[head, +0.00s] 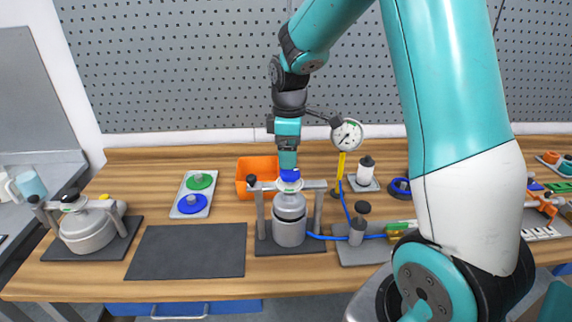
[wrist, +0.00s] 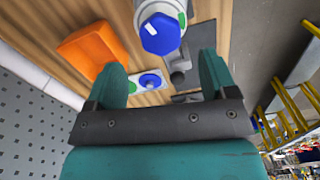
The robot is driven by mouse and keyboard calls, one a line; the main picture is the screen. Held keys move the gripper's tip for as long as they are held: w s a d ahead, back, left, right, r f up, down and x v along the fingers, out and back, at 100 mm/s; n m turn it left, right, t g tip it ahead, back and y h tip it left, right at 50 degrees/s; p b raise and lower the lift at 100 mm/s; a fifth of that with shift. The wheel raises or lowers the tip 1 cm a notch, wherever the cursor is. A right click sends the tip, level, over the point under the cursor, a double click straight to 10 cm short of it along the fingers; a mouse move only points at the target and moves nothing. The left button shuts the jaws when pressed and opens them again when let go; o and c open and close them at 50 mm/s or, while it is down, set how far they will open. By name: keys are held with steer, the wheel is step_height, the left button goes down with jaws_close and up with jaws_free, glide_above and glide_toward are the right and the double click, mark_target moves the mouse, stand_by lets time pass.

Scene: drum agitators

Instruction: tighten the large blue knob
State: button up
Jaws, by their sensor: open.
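The large blue knob (head: 290,175) sits on top of the silver drum (head: 289,220), which stands in a grey frame on a dark mat. In the wrist view the knob (wrist: 161,34) is a blue faceted cap with a green mark beside it on the pale top. My gripper (head: 288,163) points down from above, close over the knob, and hides part of it in the head view. In the wrist view my gripper (wrist: 163,72) is open with nothing between its fingers. The knob shows just beyond the fingertips there.
An orange bin (head: 245,168) stands behind the drum, to the left. A tray (head: 182,211) with green and blue discs lies left of it. A dial gauge (head: 347,135) on a yellow stand and a blue hose (head: 325,237) are at the right. A dark mat (head: 165,262) is bare.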

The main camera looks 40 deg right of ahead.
mark_target(288, 171)
steer(key=shift+f+p, duration=0.45)
steer(key=shift+f, duration=2.2)
steer(key=shift+a, duration=0.15)
steer(key=c, duration=0.9)
